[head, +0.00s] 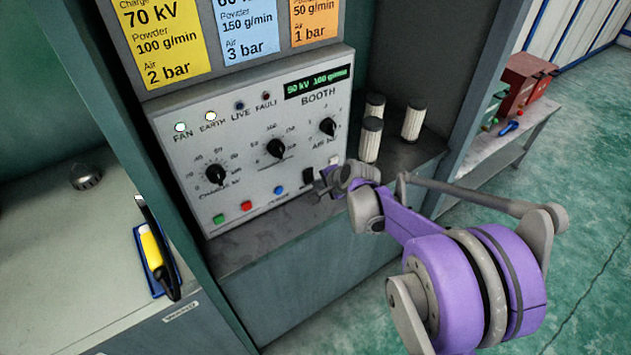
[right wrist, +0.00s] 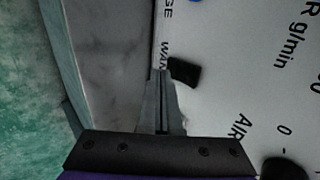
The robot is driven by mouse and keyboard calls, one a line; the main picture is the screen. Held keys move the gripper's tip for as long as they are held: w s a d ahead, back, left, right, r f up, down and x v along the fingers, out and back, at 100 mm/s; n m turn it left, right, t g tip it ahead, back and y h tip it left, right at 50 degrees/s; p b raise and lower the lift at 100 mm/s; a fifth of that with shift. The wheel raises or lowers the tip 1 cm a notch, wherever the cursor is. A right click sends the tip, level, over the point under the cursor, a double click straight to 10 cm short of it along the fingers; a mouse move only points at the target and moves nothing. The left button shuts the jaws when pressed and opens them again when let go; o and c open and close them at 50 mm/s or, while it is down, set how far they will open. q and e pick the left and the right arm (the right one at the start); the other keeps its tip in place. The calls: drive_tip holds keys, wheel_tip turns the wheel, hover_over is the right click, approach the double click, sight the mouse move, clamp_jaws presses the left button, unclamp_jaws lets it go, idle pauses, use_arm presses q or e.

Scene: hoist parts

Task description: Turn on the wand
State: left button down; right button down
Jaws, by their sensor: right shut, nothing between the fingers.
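The booth control panel (head: 262,125) shows in the head view, with a black switch (head: 308,177) low at its right end. The right wrist view shows a black switch (right wrist: 184,72) beside a partly hidden label starting "WAN". My right gripper (head: 322,186) is shut and empty at the panel's lower right. In the right wrist view its fingertips (right wrist: 162,73) are just left of the switch; I cannot tell whether they touch it. A yellow and black hand tool, possibly the wand (head: 154,250), lies in a blue holder on the left counter. My left gripper is out of view.
Three dials sit above a row of coloured buttons. The FAN (head: 180,127) and EARTH (head: 211,116) lamps look lit; LIVE and FAULT look dark. Pale cylinders with dark ends (head: 371,139) stand right of the panel. A red box (head: 522,82) is on a bench farther right.

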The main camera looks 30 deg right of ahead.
drive_tip(key=shift+w+f, duration=0.1)
drive_tip(key=shift+w, duration=0.7)
drive_tip(key=shift+w+f, duration=0.1)
drive_tip(key=shift+w, duration=0.05)
drive_tip(key=shift+a, duration=0.1)
drive_tip(key=shift+r+p, duration=0.4)
drive_tip(key=shift+r, duration=0.5)
